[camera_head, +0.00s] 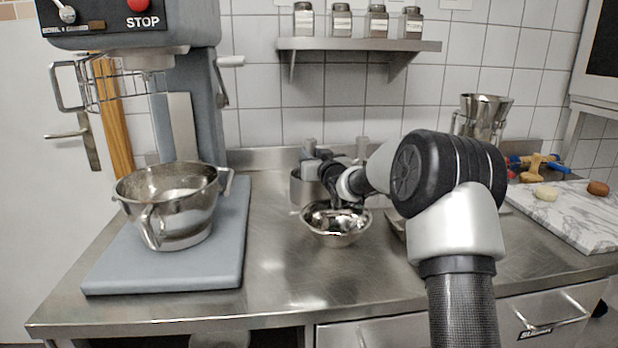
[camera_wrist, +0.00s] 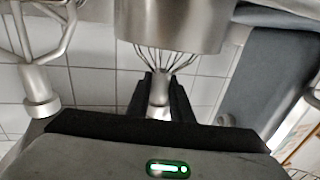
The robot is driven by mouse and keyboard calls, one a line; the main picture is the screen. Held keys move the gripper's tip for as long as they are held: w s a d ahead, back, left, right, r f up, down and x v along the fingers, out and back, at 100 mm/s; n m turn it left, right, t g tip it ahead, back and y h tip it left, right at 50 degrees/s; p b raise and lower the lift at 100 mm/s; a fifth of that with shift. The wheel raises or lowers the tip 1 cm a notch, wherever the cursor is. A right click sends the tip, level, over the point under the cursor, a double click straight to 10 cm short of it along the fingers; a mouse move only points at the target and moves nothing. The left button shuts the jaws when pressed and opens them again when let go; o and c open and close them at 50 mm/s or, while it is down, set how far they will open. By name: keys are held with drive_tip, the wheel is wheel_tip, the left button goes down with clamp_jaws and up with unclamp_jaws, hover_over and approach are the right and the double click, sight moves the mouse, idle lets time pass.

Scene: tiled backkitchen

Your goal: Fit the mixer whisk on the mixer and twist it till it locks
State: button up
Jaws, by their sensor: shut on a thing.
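The mixer (camera_head: 185,110) stands at the left, grey, with a wire guard (camera_head: 105,85) under its head. A steel mixer bowl (camera_head: 170,195) stands on its base. My gripper (camera_wrist: 160,90) is shut on the metal shank of the whisk (camera_wrist: 160,104). In the wrist view, which looks upside down, the whisk's wires run into a steel canister (camera_wrist: 170,25), so the whisk sits wires-down in it. The canister (camera_head: 302,190) stands behind a small bowl in the head view. My gripper there (camera_head: 316,163) is at its top, and the whisk is mostly hidden.
Another attachment with thick bars (camera_wrist: 40,88) is beside the whisk. A small steel bowl (camera_head: 335,225) stands in front of the canister. A wall shelf (camera_head: 360,45) with several jars is above. A marble board (camera_head: 580,215) lies at the right. Counter between mixer base and bowl is clear.

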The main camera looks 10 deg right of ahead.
clamp_jaws()
drive_tip(key=shift+r+p, duration=3.1)
drive_tip(key=shift+r, duration=2.2)
